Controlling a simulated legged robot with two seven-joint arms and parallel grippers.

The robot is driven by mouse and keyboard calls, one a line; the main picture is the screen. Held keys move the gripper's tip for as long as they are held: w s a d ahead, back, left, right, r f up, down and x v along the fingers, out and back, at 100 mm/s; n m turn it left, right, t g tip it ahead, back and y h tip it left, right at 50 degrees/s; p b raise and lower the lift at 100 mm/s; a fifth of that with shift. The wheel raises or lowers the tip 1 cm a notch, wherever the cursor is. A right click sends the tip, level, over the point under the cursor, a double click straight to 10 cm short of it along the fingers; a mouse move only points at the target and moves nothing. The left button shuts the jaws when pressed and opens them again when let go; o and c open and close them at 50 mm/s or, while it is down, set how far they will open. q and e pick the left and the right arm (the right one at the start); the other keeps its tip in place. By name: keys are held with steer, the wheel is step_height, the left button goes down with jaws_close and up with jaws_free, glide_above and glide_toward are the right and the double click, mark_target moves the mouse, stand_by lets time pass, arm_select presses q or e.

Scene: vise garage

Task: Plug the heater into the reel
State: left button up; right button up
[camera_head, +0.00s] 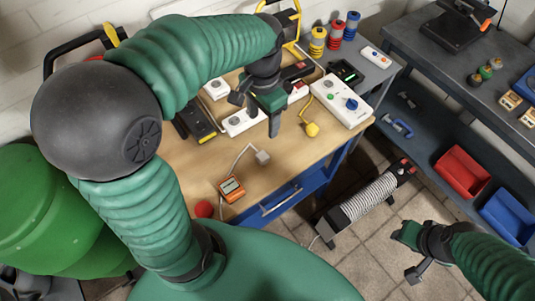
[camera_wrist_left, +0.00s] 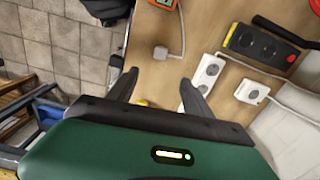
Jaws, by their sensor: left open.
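The heater (camera_head: 365,197), a grey ribbed unit with dark ends, stands on the floor right of the workbench. A grey plug (camera_head: 262,157) on a pale cord lies on the bench top; it also shows in the left wrist view (camera_wrist_left: 160,52). I cannot tell whether its cord belongs to the heater. A black object with a yellow frame (camera_head: 290,22) at the back may be the reel, partly behind my arm. My left gripper (camera_head: 256,112) is open above the bench, behind the grey plug. My right gripper (camera_head: 411,254) is open over the floor, right of the heater.
The bench (camera_head: 300,158) holds a white strip (camera_wrist_left: 205,75), a black socket block (camera_wrist_left: 255,45), a white control box (camera_head: 340,100), a yellow plug (camera_head: 312,129) and an orange meter (camera_head: 232,188). Red (camera_head: 462,170) and blue bins sit on the right-hand shelf. The bench front is fairly clear.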

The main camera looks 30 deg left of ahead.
arm_select(q)
steer(key=b, duration=0.1)
glide_toward(262, 155)
steer(key=shift+w+a+f, duration=0.2)
steer(key=shift+a+f, duration=0.4)
steer(key=shift+a, duration=0.05)
steer(key=shift+d+f, duration=0.25)
steer(key=shift+f, duration=0.85)
steer(key=shift+d+f, duration=0.2)
steer(key=shift+d, duration=0.05)
steer(key=shift+d+r, duration=0.1)
steer(key=shift+d, duration=0.15)
steer(key=shift+a+f+b, duration=0.15)
steer(key=shift+f+b, duration=0.1)
steer(key=shift+b, duration=0.05)
steer(key=f, duration=0.4)
steer(key=shift+s, duration=0.25)
steer(key=shift+f+b, duration=0.3)
steer(key=shift+f, duration=0.2)
steer(key=shift+w+d, duration=0.1)
steer(key=shift+d, duration=0.1)
arm_select(e)
steer(key=shift+a+x, duration=0.2)
steer(key=shift+x, duration=0.9)
steer(key=shift+s+d, duration=0.15)
